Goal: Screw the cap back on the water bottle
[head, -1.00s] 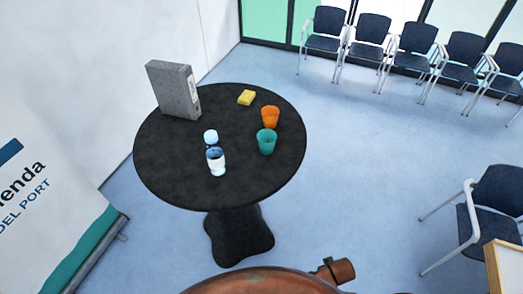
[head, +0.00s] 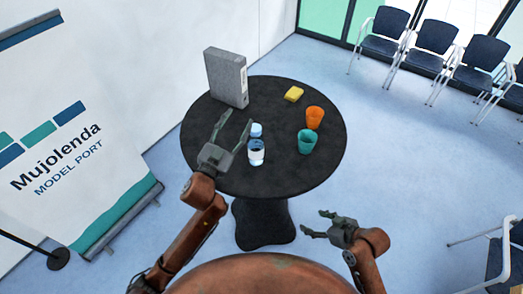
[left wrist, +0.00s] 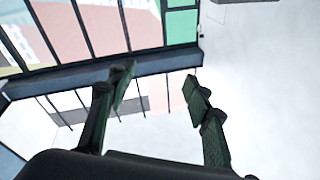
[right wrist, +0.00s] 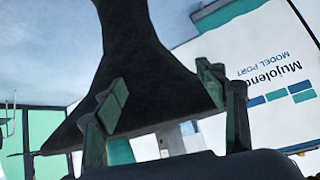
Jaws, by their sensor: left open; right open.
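The water bottle (head: 256,153), clear with a pale label, stands upright on the round black table (head: 290,178). A light blue round piece, seemingly the cap (head: 256,130), shows just beyond the bottle's top; I cannot tell whether they touch. My left gripper (head: 237,118) is open and empty, left of the bottle and cap in the head view. Its open fingers also show in the left wrist view (left wrist: 161,75), with neither bottle nor cap between them. My right gripper (head: 314,223) is open and empty, off the table's front right edge; the right wrist view (right wrist: 161,76) faces the dark pedestal.
A teal cup (head: 306,142) and an orange cup (head: 314,118) stand right of the bottle. A yellow sponge-like block (head: 293,94) and a grey binder (head: 226,77) are at the back. The table's front right is clear. A banner (head: 75,150) stands left; chairs (head: 433,42) line the back.

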